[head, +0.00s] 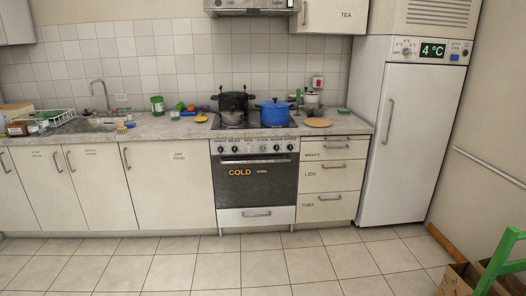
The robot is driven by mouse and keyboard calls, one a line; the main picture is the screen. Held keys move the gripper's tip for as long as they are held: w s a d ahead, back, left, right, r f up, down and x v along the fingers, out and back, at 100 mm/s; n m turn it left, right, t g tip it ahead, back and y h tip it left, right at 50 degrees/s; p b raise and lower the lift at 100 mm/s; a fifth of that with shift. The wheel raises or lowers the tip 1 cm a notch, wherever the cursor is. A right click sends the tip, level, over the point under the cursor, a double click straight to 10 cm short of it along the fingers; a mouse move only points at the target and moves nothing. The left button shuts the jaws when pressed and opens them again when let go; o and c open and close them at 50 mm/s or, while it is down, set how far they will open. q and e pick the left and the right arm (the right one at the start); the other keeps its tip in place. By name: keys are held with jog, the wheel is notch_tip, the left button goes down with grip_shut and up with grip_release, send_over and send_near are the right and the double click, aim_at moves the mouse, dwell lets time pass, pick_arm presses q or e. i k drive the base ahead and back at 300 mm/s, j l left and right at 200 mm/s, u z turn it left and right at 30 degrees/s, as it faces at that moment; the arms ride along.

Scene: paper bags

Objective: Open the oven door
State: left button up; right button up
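The oven (256,184) is built into the counter run in the middle of the head view. Its dark glass front door is shut and bears the word COLD in orange. A horizontal bar handle (255,161) runs along the top of the door, below a row of knobs (256,147). A white drawer (256,215) with its own handle is under the door. Neither of my grippers shows in the head view, and the oven stands across the floor from me.
The tiled floor (205,264) before the oven is clear. A black pot (233,101) and a blue pot (273,113) stand on the stove. Drawers (330,178) and a white fridge (415,140) are to the right. A cardboard box (458,281) and a green frame (497,262) occupy the lower right corner.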

aim_at(255, 179)
jog(key=i, duration=1.65)
